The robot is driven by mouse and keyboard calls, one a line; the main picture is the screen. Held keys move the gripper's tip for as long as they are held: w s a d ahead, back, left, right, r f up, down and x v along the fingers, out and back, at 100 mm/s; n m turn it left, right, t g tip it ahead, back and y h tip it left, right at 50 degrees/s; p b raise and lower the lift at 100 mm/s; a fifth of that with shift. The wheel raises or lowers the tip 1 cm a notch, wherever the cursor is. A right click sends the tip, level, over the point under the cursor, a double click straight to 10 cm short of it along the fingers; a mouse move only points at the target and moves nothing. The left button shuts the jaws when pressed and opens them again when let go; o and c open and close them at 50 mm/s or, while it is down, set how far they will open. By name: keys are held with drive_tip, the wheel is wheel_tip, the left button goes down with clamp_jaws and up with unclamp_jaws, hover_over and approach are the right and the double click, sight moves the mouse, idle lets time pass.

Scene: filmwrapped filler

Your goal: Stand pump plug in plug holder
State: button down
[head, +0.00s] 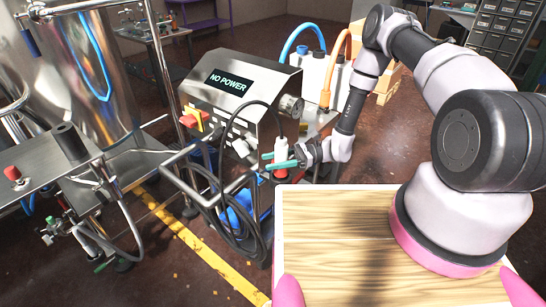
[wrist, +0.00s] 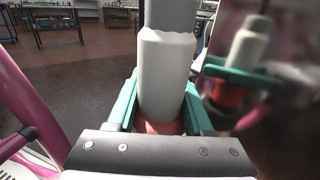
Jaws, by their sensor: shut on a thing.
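My gripper (head: 280,165) has teal fingers and is shut on the pump plug (head: 281,150), a white cylinder with a black cable running from its top. In the wrist view the plug (wrist: 167,75) stands roughly upright between the teal fingers (wrist: 160,108). A red part (wrist: 165,127) shows at its lower end; I cannot tell whether it belongs to the plug or to a holder under it. The plug holder is not clearly identifiable. The plug is beside the front right of a steel machine (head: 240,85) with a "NO POWER" display.
A mirror-like surface (wrist: 235,70) at right in the wrist view reflects plug and fingers. The black cable (head: 222,215) hangs in loops by a steel handle. A white container (head: 325,80) with blue and orange hoses stands behind. A wooden top (head: 330,235) is in front.

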drive_tip(key=shift+f, duration=1.8)
drive_tip(key=shift+f, duration=0.35)
drive_tip(key=shift+c, duration=1.1)
unclamp_jaws()
